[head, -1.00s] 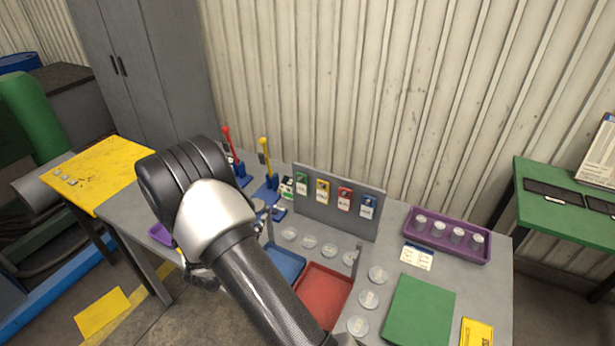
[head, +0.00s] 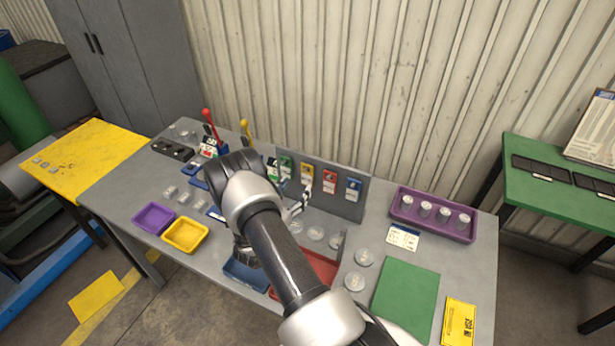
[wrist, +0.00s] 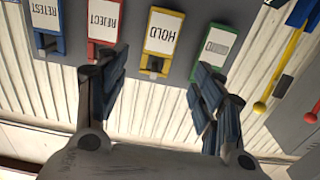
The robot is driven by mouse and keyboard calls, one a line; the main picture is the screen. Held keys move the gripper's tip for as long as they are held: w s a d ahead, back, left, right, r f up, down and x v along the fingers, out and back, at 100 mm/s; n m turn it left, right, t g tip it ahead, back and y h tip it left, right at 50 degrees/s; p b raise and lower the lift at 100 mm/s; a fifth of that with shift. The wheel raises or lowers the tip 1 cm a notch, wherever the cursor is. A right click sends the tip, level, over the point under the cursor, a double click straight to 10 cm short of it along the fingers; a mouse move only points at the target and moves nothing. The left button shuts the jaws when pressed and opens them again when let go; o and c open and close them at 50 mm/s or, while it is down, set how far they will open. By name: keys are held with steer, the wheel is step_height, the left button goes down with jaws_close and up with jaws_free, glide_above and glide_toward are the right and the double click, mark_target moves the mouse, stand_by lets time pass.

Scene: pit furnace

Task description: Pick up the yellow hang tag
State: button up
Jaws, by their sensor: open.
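The yellow hang tag (head: 307,174) hangs on the upright grey board (head: 336,203), between a green tag (head: 286,165) and a red tag (head: 330,181). In the wrist view, which is upside down, the yellow tag (wrist: 163,36) reads HOLD and hangs from a small peg. My gripper (wrist: 158,82) is open and empty, with its fingers spread to either side of the yellow tag's line. The fingertips appear short of the tag. In the head view my gripper (head: 298,207) is in front of the board, partly hidden by my arm.
A blue tag (head: 353,189) hangs at the board's right end. Red (head: 206,116) and yellow (head: 245,130) levers stand to the left. Clear round discs (head: 315,233) and a red tray (head: 323,266) lie in front. A purple tray (head: 434,215) stands right.

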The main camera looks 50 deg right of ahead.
mark_target(307, 173)
steer(key=x, duration=0.6)
steer(key=shift+s+d+f, duration=0.1)
steer(key=shift+d, duration=0.3)
steer(key=shift+c, duration=0.4)
steer(key=c, duration=0.9)
